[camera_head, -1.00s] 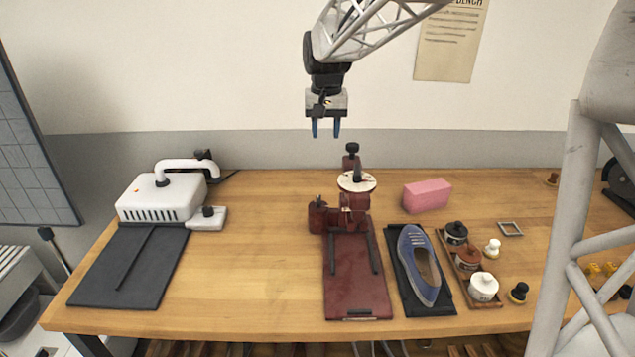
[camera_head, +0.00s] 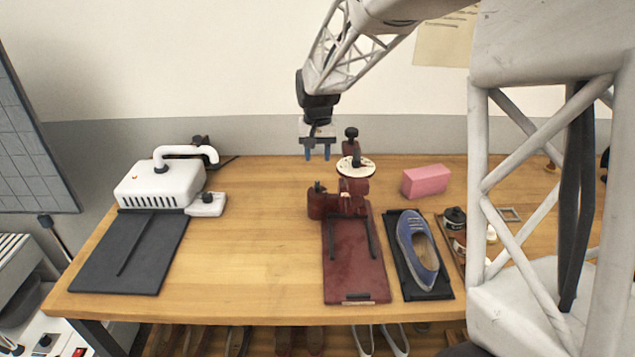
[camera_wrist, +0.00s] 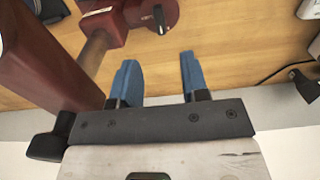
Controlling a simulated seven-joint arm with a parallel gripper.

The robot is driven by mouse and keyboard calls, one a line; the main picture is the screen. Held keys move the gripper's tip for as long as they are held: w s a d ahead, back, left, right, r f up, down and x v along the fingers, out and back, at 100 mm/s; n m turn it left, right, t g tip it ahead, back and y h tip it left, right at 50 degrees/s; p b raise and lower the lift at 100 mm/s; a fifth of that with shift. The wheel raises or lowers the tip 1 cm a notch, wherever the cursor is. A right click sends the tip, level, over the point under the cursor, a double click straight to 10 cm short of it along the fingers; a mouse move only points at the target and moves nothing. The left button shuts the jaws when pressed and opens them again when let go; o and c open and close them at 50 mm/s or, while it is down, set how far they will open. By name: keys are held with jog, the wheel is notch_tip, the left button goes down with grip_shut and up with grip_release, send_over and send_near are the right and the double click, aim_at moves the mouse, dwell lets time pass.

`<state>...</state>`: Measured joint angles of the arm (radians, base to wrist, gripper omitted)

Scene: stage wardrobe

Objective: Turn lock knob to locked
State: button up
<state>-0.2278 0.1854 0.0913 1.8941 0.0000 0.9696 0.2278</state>
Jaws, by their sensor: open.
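A dark red machine (camera_head: 354,265) stands on the bench with a white round dial (camera_head: 356,166) on top. A small black knob (camera_head: 318,186) sits on a red block at its left side. What looks like the same knob shows in the wrist view (camera_wrist: 160,18), beside a small pale mark. Another black knob (camera_head: 351,132) tops the rear post and shows at the left of the wrist view (camera_wrist: 45,147). I cannot read which knob is the lock or its setting. My gripper (camera_head: 317,153) is open and empty, blue fingers down, behind and above the left block, touching nothing.
The red post (camera_wrist: 45,65) is close to my gripper's left in the wrist view. A pink block (camera_head: 426,181) and a blue shoe (camera_head: 417,252) on a black stand are to the right. A white press (camera_head: 160,186) stands left. Bench between press and machine is clear.

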aim_at(317, 184)
jog(key=shift+f, duration=0.95)
jog(key=shift+f, duration=3.9)
grip_shut()
